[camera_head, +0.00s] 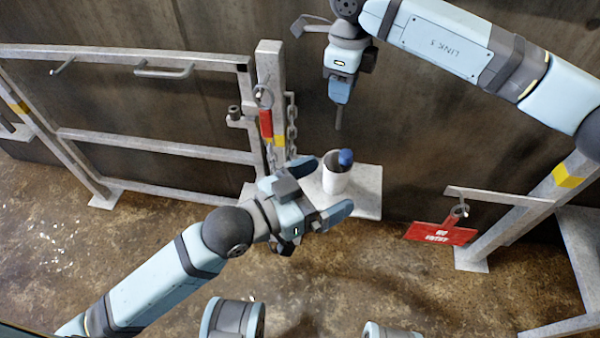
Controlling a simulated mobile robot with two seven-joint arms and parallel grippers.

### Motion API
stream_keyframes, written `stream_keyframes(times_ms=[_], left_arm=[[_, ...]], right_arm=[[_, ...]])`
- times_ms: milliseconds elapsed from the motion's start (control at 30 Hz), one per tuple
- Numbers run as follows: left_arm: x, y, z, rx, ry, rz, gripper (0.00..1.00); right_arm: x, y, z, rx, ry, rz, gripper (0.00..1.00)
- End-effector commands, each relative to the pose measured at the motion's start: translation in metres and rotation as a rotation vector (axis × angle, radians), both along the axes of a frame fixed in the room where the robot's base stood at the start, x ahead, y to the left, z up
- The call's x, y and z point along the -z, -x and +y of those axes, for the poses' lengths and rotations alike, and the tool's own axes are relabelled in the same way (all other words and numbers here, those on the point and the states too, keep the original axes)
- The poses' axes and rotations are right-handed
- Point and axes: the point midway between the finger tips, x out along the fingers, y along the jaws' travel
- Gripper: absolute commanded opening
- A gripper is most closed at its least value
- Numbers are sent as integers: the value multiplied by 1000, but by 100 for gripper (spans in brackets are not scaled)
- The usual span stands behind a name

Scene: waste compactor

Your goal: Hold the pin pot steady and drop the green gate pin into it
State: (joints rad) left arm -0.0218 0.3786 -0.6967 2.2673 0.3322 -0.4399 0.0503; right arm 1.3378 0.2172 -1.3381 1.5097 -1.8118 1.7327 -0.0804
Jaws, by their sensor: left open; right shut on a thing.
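The white pin pot (334,181) stands upright on a grey shelf plate (368,192), with a blue-topped item (346,157) in it. My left gripper (331,187) is open, its fingers on either side of the pot; I cannot tell whether either touches it. My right gripper (340,92) is above the pot, pointing down and shut on a pin. The pin's grey shaft (338,118) hangs below the fingertips, above the pot and apart from it. No green shows on the pin; its upper part is hidden by the gripper.
A grey rail gate (155,145) is at the left, beside a post (270,75) with a red-and-yellow piece and a chain (291,125). A red sign (440,233) hangs from a bracket at the right. The dark wall is behind.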

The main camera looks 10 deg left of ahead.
Motion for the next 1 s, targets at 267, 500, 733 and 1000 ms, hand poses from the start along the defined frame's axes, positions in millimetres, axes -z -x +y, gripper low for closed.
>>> stream_keyframes(times_ms=[267, 500, 733, 1000], left_arm=[[103, -72, 27, -16, -237, 135, 100], [137, -104, 57, -66, -318, 184, 100], [147, -120, 47, -72, -324, 188, 100], [167, -154, 12, -72, -324, 187, 100]], right_arm=[[0, 0, 0, -1, 0, 0, 8], [0, 0, 0, -1, 0, 0, 8], [0, 0, 0, -1, 0, 0, 8], [0, 0, 0, -1, 0, 0, 8]])
